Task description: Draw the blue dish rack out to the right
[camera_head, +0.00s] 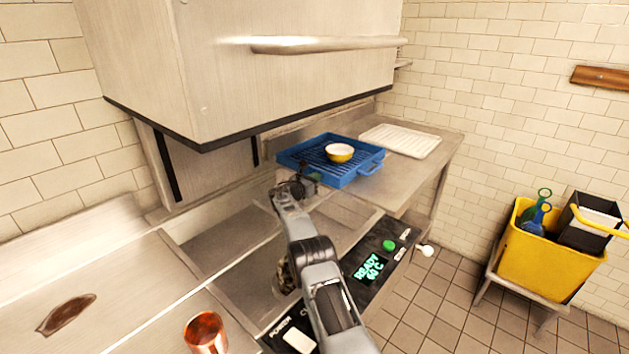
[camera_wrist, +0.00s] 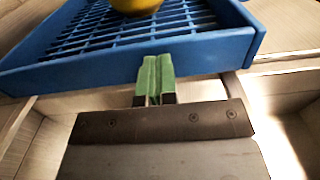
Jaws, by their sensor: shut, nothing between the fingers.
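The blue dish rack (camera_head: 332,177) lies on the steel counter to the right of the machine's hood, with a handle on its right side. A yellow bowl (camera_head: 340,153) with a pale inside sits in it. In the wrist view the rack (camera_wrist: 215,47) fills the top, and the underside of the bowl (camera_wrist: 135,5) shows at the upper edge. My gripper (camera_head: 308,178) is at the rack's near left side in the head view. Its green fingertips (camera_wrist: 155,72) are shut with nothing between them, right at the rack's near wall. I cannot tell whether they touch it.
A white tray (camera_head: 400,140) lies flat on the counter beyond the rack to the right. The large hood (camera_head: 240,70) hangs above left. A control panel (camera_head: 370,268) runs along the front. A copper mug (camera_head: 206,331) stands front left. A yellow tub (camera_head: 550,262) stands off to the right.

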